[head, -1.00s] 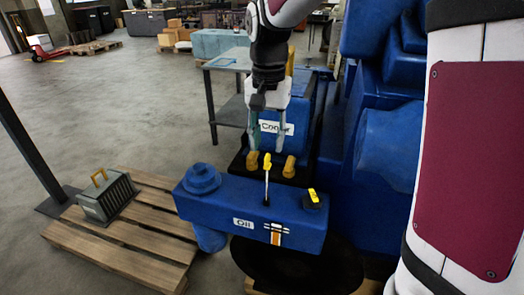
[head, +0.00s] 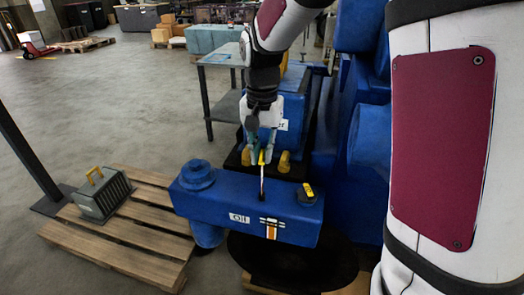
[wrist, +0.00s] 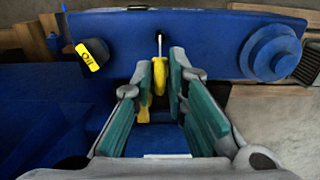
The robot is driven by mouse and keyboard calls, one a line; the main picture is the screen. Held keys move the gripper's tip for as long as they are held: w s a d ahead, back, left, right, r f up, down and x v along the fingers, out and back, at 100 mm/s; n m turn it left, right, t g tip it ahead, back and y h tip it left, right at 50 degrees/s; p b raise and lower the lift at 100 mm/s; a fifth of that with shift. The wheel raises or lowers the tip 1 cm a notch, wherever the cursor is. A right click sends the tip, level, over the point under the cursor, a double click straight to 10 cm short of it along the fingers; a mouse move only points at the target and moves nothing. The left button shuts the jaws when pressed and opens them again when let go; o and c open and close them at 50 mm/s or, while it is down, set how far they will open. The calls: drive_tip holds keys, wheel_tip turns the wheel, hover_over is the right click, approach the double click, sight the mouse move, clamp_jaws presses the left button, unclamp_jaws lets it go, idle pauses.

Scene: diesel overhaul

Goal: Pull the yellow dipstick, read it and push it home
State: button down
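The yellow dipstick (head: 262,158) stands upright in a hole in the top of the blue block marked "Oil" (head: 220,205), with a length of thin shaft showing below its yellow handle. My gripper (head: 262,149) is over the handle, fingers pointing down. In the wrist view the yellow handle (wrist: 158,78) lies between the two green-padded fingers of my gripper (wrist: 160,75). Narrow gaps seem to show beside the handle, so the fingers look open around it. The shaft's lower end is hidden in the block.
A black cap with a yellow "Oil" tag (head: 308,195) and a round blue cap (head: 198,175) flank the dipstick on the block. Amber knobs (head: 284,162) stand close behind. A pallet (head: 120,235) with a grey box (head: 103,195) lies left; the blue engine rises right.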

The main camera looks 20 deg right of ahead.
sight(262, 193)
wheel_tip(262, 193, down, 10)
drive_tip(key=b, duration=0.2)
drive_tip(key=shift+f+b, duration=0.15)
drive_tip(key=shift+b, duration=0.2)
drive_tip(key=shift+s+f, duration=0.1)
drive_tip(key=shift+f, duration=0.35)
drive_tip(key=c, duration=1.6)
unclamp_jaws()
drive_tip(key=shift+f, duration=0.1)
drive_tip(key=shift+c, duration=0.2)
drive_tip(key=shift+o, duration=0.3)
wheel_tip(262, 193, up, 12)
drive_tip(key=shift+f, duration=0.2)
drive_tip(key=shift+r, duration=0.3)
